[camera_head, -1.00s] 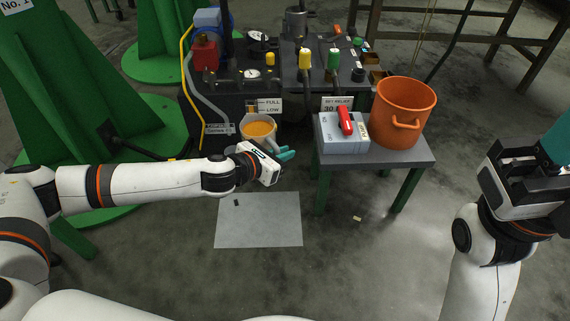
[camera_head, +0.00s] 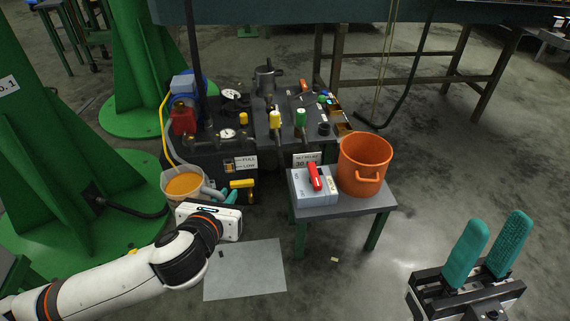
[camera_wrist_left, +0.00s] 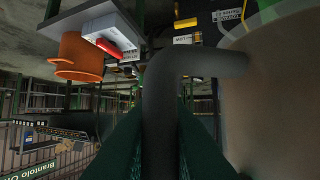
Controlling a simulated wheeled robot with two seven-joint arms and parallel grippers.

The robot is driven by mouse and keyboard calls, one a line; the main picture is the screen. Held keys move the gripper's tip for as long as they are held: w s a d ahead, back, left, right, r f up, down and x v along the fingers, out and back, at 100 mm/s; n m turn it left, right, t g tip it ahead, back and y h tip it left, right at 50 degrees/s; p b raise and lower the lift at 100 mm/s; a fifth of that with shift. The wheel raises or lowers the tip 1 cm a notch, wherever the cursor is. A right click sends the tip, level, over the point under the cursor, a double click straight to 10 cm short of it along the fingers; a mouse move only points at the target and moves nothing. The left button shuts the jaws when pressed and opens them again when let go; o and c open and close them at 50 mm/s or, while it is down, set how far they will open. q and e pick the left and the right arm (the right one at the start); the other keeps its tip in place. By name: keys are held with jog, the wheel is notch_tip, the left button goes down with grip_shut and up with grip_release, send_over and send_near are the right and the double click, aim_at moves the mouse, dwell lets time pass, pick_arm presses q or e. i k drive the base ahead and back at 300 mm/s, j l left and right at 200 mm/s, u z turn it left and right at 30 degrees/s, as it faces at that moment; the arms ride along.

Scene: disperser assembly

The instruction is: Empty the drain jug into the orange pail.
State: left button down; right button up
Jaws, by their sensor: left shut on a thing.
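The drain jug (camera_head: 168,191) is a translucent vessel with orange-brown liquid in it, at the left in the head view. My left gripper (camera_head: 226,196) is shut on its dark handle (camera_wrist_left: 162,110), which the left wrist view shows between the green fingers. The jug's pale wall (camera_wrist_left: 275,95) fills the right of that view. The jug looks about upright and held up off the floor. The orange pail (camera_head: 364,165) stands on the small table, right of the jug and apart from it. My right gripper (camera_head: 486,250) is open and empty at the lower right.
The small table (camera_head: 340,209) also bears a grey switch box (camera_head: 312,190) with a red lever, left of the pail. A dark machine (camera_head: 255,125) with knobs and gauges stands behind. A grey sheet (camera_head: 245,272) lies on the floor. Green stands rise at left.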

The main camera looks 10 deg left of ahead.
aim_at(365, 158)
jog(key=i+l+z, duration=0.25)
jog(key=i+l, duration=0.2)
jog(key=l, duration=0.25)
jog(key=i+l+z, duration=0.2)
jog(key=i+l, duration=0.3)
jog(key=l, duration=0.15)
